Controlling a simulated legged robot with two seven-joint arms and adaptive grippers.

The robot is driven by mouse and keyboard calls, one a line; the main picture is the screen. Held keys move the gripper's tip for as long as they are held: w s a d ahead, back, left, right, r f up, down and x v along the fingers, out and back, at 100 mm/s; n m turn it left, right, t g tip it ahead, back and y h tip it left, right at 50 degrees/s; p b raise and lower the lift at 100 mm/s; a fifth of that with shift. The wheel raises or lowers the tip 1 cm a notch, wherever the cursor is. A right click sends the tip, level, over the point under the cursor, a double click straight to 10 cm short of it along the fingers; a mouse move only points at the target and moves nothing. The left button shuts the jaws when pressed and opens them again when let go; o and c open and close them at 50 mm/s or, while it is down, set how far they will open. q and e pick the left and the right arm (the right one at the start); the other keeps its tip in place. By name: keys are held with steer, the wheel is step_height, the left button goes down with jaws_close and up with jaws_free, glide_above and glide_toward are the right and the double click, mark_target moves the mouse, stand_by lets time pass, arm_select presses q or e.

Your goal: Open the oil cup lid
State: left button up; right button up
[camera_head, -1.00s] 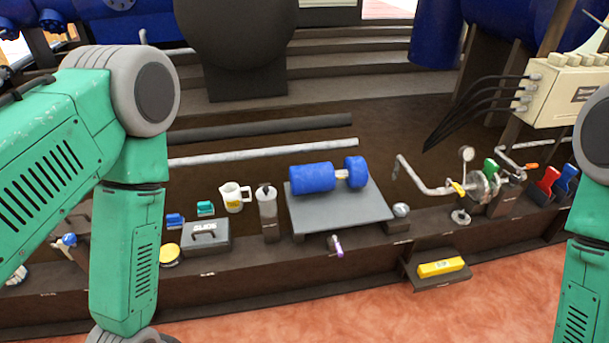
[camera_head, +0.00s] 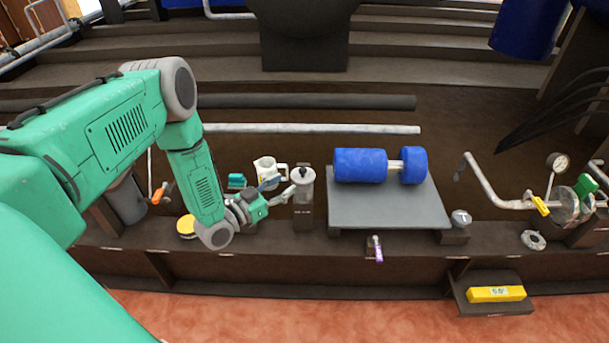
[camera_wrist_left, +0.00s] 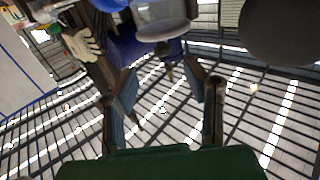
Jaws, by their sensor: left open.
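The oil cup (camera_head: 303,187) looks like a clear upright cylinder with a pale lid and a small dark knob (camera_head: 302,171) on top. It stands on a dark block left of the grey plate. The lid appears to be on. My left gripper (camera_head: 284,189) is open just left of the cup, its fingers pointing right at about lid height. Whether a fingertip touches the cup cannot be told. In the left wrist view the two fingers (camera_wrist_left: 163,85) are spread with nothing clearly between them. A greyish translucent object (camera_wrist_left: 163,18) shows at the top there, not clearly identifiable. My right gripper is out of view.
The grey plate (camera_head: 390,212) with a blue roller (camera_head: 360,166) lies right of the cup. A yellow box (camera_head: 496,294) sits lower right.

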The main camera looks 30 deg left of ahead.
mark_target(304, 169)
arm_select(q)
steer(key=b+x, duration=0.1)
steer(key=x, duration=0.6)
steer(key=shift+w+a+f+b, duration=0.15)
steer(key=shift+a+b, duration=0.05)
steer(key=shift+b, duration=0.2)
steer(key=shift+w+d, duration=0.3)
steer(key=shift+w, duration=0.05)
steer(key=shift+a, duration=0.15)
steer(key=shift+c, duration=0.5)
steer(key=shift+a, duration=0.15)
jaws_close()
